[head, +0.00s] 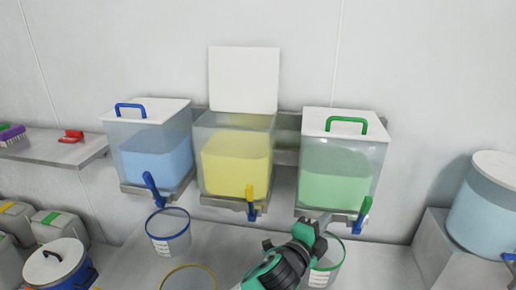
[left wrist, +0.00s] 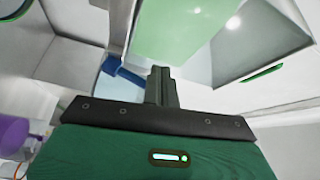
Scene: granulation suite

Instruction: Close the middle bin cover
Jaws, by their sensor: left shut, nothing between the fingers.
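The middle bin (head: 236,157) is clear, holds yellow material and has a yellow tap. Its white cover (head: 244,79) stands open, upright against the wall behind the bin. My left gripper (head: 322,222) is in front of and below the right-hand bin, near its green tap, below and to the right of the middle bin. It also shows in the left wrist view, with its fingers (left wrist: 161,84) closed together and empty. The middle cover is apart from the gripper. My right gripper is not in view.
A blue-filled bin (head: 153,153) on the left and a green-filled bin (head: 341,163) on the right have flat white lids with handles. Open buckets, one blue-rimmed (head: 169,237), stand below. A shelf (head: 62,151) is at left. Space above the bins is clear.

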